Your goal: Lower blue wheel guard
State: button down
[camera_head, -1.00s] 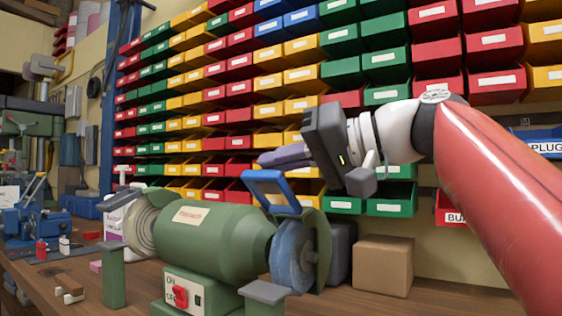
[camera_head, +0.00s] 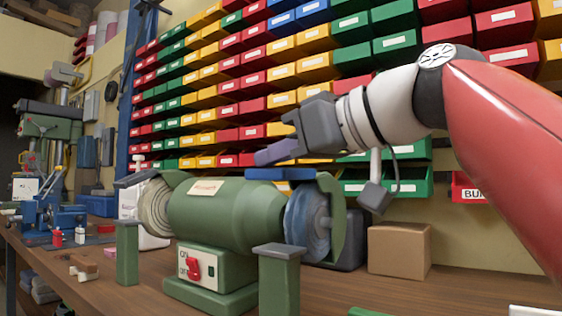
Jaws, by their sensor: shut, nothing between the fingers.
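The green bench grinder (camera_head: 235,213) stands on the wooden workbench. The blue wheel guard (camera_head: 281,174) lies nearly flat over the top of the right-hand grinding wheel (camera_head: 305,218). My gripper (camera_head: 272,154) is just above the guard and points to the left. Its fingers are shut and hold nothing. Whether the fingertips touch the guard cannot be told from this view. The left-hand wheel (camera_head: 155,206) is at the grinder's other end.
A cardboard box (camera_head: 399,250) and a dark grey object (camera_head: 350,243) stand right of the grinder. Rows of coloured bins (camera_head: 230,88) cover the wall behind. Green posts (camera_head: 278,285) stand before the wheels. The bench front (camera_head: 130,300) has bare room.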

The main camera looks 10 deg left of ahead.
jog(key=f+n+b, duration=0.1)
jog(key=f+n+t+b, duration=0.1)
jog(key=shift+s+a+f+b, duration=0.1)
jog(key=shift+s+f+b, duration=0.1)
jog(key=shift+f+b, duration=0.55)
jog(key=shift+f, duration=0.05)
jog(key=s+d+r+p, duration=0.4)
jog(key=s+d+r, duration=0.1)
jog(key=d, duration=0.3)
jog(key=shift+s+r, duration=0.4)
jog(key=shift+s, duration=0.1)
jog(key=shift+s, duration=0.1)
